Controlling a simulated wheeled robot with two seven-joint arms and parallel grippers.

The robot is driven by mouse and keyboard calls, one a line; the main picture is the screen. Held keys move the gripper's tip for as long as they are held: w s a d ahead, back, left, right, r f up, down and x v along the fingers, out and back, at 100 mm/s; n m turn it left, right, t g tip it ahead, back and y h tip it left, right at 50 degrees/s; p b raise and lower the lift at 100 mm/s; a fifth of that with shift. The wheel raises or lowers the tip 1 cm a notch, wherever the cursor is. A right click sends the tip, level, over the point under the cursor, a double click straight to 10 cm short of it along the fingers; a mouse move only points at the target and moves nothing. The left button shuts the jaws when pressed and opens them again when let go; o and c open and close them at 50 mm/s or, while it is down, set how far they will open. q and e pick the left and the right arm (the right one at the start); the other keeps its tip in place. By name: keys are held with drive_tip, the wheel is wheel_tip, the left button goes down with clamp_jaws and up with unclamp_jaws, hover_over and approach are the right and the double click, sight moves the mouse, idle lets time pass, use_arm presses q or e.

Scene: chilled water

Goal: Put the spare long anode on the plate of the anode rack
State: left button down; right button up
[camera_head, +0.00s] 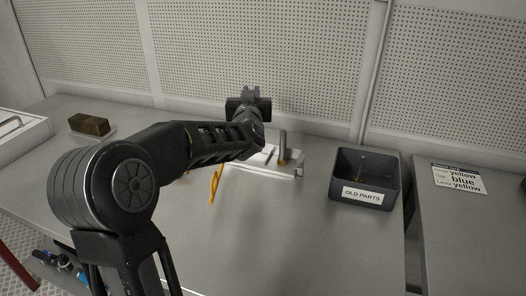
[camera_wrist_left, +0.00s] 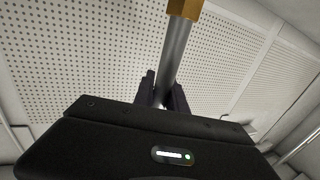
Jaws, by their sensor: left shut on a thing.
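My left gripper (camera_head: 250,95) is beyond the work table's middle, raised in front of the perforated wall. In the left wrist view, its fingers (camera_wrist_left: 163,93) are shut on a grey metal rod with a brass-coloured end, the long anode (camera_wrist_left: 177,50). In the head view I cannot make out the anode behind my wrist. The anode rack's white plate (camera_head: 262,168) lies on the table, partly covered by my forearm. A grey rod (camera_head: 283,145) with a brass-coloured base stands upright on it. My right gripper is not in view.
A dark bin labelled OLD PARTS (camera_head: 363,194) stands right of the rack. A brown block (camera_head: 89,124) lies at the left, and an orange piece (camera_head: 215,184) is beside my forearm. A sign (camera_head: 459,179) lies on the right table. The front middle is clear.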

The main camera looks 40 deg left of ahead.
use_arm(q)
wheel_tip(320, 180, down, 5)
drive_tip(key=shift+r+b, duration=0.2)
drive_tip(key=shift+b, duration=0.15)
drive_tip(key=shift+f+b, duration=0.3)
drive_tip(key=shift+f, duration=2.2)
drive_tip(key=shift+f, duration=0.25)
drive_tip(key=c, duration=1.4)
unclamp_jaws()
drive_tip(key=shift+r, duration=0.1)
drive_tip(key=shift+o, duration=0.2)
drive_tip(key=shift+r, duration=0.1)
